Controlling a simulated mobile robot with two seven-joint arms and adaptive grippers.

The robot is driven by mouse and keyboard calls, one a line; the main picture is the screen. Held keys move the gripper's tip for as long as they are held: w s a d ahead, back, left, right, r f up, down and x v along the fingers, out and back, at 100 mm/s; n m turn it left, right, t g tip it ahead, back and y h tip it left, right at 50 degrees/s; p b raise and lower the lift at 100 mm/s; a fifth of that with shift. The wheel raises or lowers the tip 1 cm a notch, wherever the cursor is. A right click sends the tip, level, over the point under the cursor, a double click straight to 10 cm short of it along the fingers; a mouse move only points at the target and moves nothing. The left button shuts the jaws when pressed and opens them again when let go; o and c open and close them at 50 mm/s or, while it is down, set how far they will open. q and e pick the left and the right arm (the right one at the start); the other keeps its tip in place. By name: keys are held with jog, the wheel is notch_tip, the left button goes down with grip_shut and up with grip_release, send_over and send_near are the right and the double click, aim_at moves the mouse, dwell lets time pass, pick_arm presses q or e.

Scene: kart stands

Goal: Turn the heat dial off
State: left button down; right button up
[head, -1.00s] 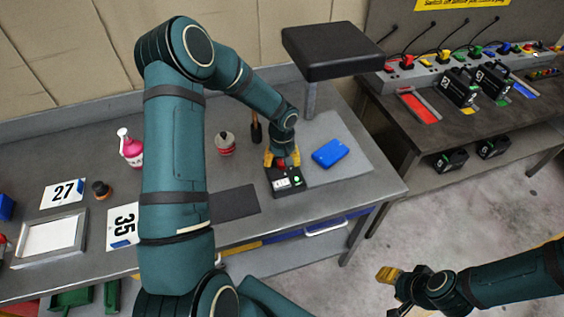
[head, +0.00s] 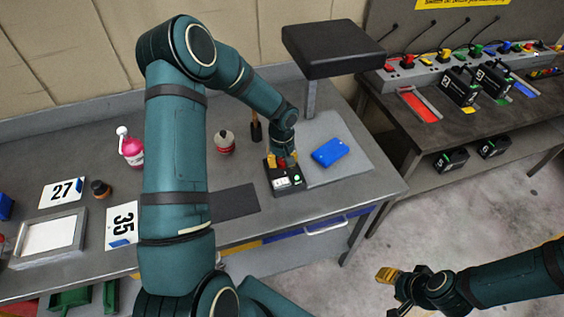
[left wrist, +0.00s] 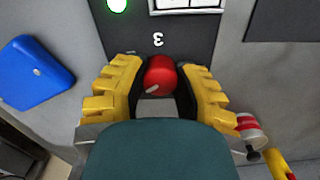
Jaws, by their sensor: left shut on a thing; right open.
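The heat dial is a red round knob (left wrist: 160,75) with a pale pointer mark, on a black control box. The box (head: 270,182) stands on the grey bench, with a lit green light (head: 297,177) and a white display (head: 281,184). The light (left wrist: 117,4) and display (left wrist: 185,4) also show in the left wrist view. My left gripper (head: 281,160) points down over the box. Its yellow fingers (left wrist: 158,92) are shut on the dial, one on each side. My right gripper (head: 394,290) is open and empty, away from the bench over the floor.
A red-topped round item (head: 225,142) and a hammer (head: 256,128) stand behind left. A dark mat (head: 235,202) lies to the left.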

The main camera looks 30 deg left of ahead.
pick_arm(q)
jog(key=n+b, duration=0.4)
jog(key=b, duration=0.1)
jog(key=shift+f+n, duration=0.15)
jog(key=shift+n, duration=0.25)
jog(key=shift+n+b, duration=0.3)
jog(key=shift+n, duration=0.1)
jog(key=shift+n+b, duration=0.4)
jog(key=shift+n, duration=2.5)
jog(key=c, duration=0.6)
grip_release()
jog(key=shift+c, duration=0.2)
